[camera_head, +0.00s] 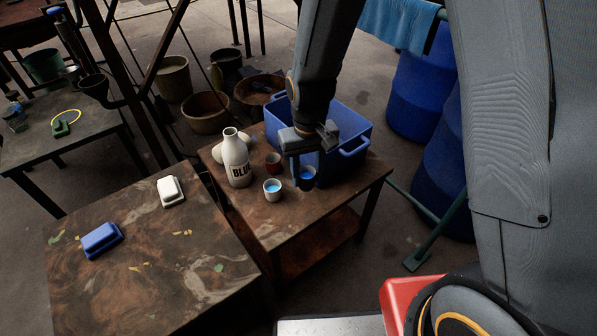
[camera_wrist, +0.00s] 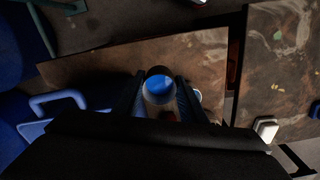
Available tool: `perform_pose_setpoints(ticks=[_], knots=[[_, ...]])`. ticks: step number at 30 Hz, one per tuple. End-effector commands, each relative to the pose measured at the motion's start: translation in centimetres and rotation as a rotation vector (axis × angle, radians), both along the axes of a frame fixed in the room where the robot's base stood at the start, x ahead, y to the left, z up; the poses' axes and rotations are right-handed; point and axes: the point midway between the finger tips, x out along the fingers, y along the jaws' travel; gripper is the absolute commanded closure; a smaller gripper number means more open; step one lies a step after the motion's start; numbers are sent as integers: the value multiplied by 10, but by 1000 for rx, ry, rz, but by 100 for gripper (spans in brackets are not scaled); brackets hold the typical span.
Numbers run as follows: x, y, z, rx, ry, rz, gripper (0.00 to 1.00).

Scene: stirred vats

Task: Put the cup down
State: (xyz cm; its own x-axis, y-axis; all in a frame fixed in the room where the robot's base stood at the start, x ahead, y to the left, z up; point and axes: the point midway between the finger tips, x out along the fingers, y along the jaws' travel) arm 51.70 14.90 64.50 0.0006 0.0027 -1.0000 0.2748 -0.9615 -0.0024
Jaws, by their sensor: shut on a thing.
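My gripper (camera_head: 307,166) is shut on a cup (camera_head: 308,182) with deep blue liquid, low over the right part of the small brown table (camera_head: 285,232). I cannot tell whether the cup's base touches the tabletop. In the wrist view the cup (camera_wrist: 159,87) sits upright between the two dark fingers (camera_wrist: 160,97), blue liquid inside. A white cup (camera_head: 272,192) with lighter blue liquid stands just left of it. A dark red cup (camera_head: 273,163) stands behind that one.
A white bottle marked BLUE (camera_head: 238,166) stands left of the cups, with a pale rounded object (camera_head: 219,152) behind it. A blue crate (camera_head: 354,127) is close behind my gripper. The table's front is clear. A nearer table (camera_head: 150,270) holds blue and white blocks.

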Motion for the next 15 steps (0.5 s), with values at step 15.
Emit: perform_pose_setpoints(ticks=[15], knots=[[-1,-1,-64,-1,3,-1,85]])
